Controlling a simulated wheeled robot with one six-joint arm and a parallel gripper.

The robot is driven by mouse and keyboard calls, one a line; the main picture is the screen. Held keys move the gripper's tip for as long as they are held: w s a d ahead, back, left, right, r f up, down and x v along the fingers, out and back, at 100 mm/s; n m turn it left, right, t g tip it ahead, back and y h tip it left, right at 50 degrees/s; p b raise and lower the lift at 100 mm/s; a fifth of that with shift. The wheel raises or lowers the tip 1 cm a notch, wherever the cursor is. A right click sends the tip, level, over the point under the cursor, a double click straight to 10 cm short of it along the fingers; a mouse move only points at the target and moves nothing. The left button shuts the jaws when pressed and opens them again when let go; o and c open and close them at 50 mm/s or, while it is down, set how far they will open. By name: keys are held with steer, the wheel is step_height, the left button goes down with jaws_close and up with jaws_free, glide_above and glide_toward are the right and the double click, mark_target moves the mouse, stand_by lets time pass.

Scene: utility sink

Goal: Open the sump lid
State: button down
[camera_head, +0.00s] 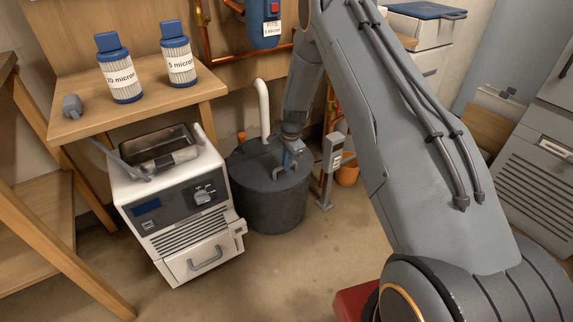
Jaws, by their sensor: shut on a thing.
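The sump (265,205) is a dark grey round drum on the floor, right of the white machine. Its dark lid (255,165) looks flat and seated on the drum, with no clear gap at the rim. My gripper (287,168) is over the right part of the lid, pointing down. It is shut on what looks like the lid's handle (280,172), a small grey loop. My arm hides part of the area behind the lid, and the grip is too small to see in detail.
A white pipe (263,108) rises behind the lid. A wooden table (140,105) holds two filter cartridges. Floor in front is clear.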

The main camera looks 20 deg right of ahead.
steer(key=w+a+r+b, duration=0.1)
steer(key=w+a+r, duration=0.2)
steer(key=w+r, duration=0.6)
steer(key=shift+w+a+r, duration=0.2)
steer(key=shift+w, duration=0.35)
steer(key=c, duration=1.8)
jaws_free()
steer(key=shift+f, duration=0.15)
steer(key=shift+o, duration=0.2)
steer(key=shift+w+r, duration=0.1)
steer(key=shift+r, duration=0.1)
steer(key=shift+r, duration=0.15)
